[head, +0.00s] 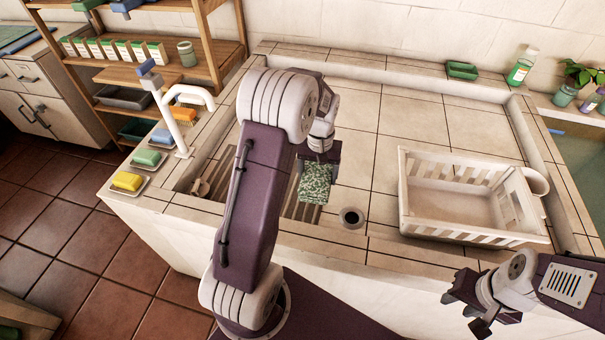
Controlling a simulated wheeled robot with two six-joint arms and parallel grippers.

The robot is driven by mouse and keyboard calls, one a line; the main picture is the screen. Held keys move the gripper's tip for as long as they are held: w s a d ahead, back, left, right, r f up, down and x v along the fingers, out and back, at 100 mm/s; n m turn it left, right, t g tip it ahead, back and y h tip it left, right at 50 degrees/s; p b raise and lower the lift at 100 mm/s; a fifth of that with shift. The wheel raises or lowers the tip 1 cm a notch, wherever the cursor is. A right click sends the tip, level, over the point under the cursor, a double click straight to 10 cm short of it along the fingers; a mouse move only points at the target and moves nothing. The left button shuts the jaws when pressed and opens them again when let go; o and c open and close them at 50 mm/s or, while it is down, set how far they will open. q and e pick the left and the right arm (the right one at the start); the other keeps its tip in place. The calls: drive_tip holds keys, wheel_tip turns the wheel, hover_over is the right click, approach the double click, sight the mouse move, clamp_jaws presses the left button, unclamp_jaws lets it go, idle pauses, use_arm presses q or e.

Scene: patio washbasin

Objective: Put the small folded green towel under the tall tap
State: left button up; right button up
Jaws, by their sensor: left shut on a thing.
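The small folded green towel (315,183), speckled green and white, hangs in my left gripper (318,164) over the tiled basin, above wooden slats (302,211). My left gripper is shut on the towel's upper end; its fingers are partly hidden by the wrist. The tall tap (165,105) is white with a blue-topped handle and a curved spout (195,94). It stands at the basin's left edge, left of my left arm and apart from the towel. My arm hides part of the basin in between. My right gripper (470,309) is open and empty at the lower right.
A white slatted crate (475,235) stands right of the drain cup (352,217). Yellow (128,181), green (147,158) and blue (162,136) soaps or sponges line the left edge. A wooden shelf (215,60) stands behind the tap. The back tiles are mostly clear.

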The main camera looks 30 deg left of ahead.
use_arm(q)
drive_tip(key=shift+d+r, duration=0.3)
drive_tip(key=shift+d, duration=0.15)
